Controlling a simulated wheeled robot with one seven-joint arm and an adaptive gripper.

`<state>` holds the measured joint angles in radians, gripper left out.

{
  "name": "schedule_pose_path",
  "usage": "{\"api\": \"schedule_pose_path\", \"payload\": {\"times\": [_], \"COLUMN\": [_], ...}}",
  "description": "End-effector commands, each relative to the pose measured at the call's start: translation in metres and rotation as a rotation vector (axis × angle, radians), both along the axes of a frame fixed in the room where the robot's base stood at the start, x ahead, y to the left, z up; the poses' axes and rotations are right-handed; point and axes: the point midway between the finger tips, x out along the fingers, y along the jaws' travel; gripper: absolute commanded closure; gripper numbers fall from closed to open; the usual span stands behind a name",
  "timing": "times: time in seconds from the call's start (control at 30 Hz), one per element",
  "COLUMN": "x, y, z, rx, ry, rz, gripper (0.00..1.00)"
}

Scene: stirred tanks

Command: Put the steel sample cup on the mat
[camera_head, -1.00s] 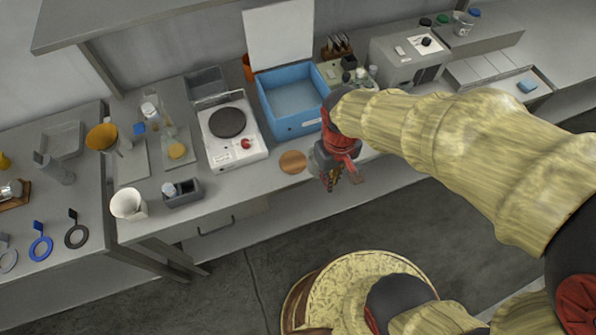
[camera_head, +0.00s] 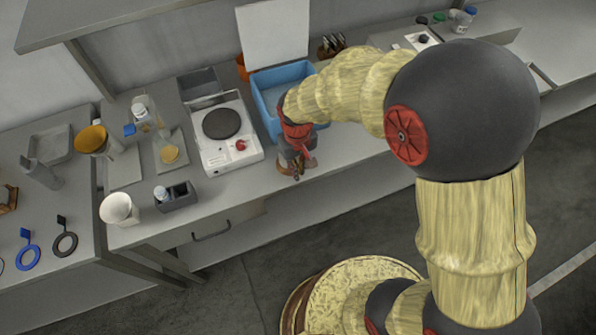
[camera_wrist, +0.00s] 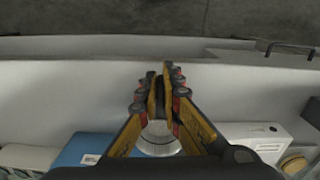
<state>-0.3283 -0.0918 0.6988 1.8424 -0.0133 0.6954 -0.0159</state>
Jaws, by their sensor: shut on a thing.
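My gripper (camera_head: 296,175) is over the front strip of the bench, in front of the blue box. In the wrist view its yellow-orange fingers (camera_wrist: 159,78) are drawn close together at the tips. A pale grey, rounded metallic thing (camera_wrist: 158,140) shows between the fingers; it appears to be the steel sample cup, mostly hidden by them. In the head view the cup cannot be made out. The coppery brown round mat (camera_head: 283,169) lies on the bench just by my gripper, largely covered by it. Whether the cup touches the mat cannot be told.
A white hot plate (camera_head: 232,152) is close on the left. A grey holder (camera_head: 180,200) and white beaker (camera_head: 118,208) stand farther left. The bench's front edge is near.

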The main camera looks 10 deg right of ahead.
Motion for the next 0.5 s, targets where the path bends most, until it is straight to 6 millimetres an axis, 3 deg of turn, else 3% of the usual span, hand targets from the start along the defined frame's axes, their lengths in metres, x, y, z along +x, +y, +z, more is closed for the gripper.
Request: {"api": "schedule_pose_path", "payload": {"times": [0.1,0.47,0.5], "x": [0.0006,0.0005,0.0003], "y": [0.0,-0.0001,-0.0001], "z": [-0.0127,-0.0155,-0.0154], "rx": [0.001,0.001,0.001], "ry": [-0.002,-0.003,-0.002], "rz": [0.0,-0.001,-0.001], "gripper": [1.0,1.0,0.92]}}
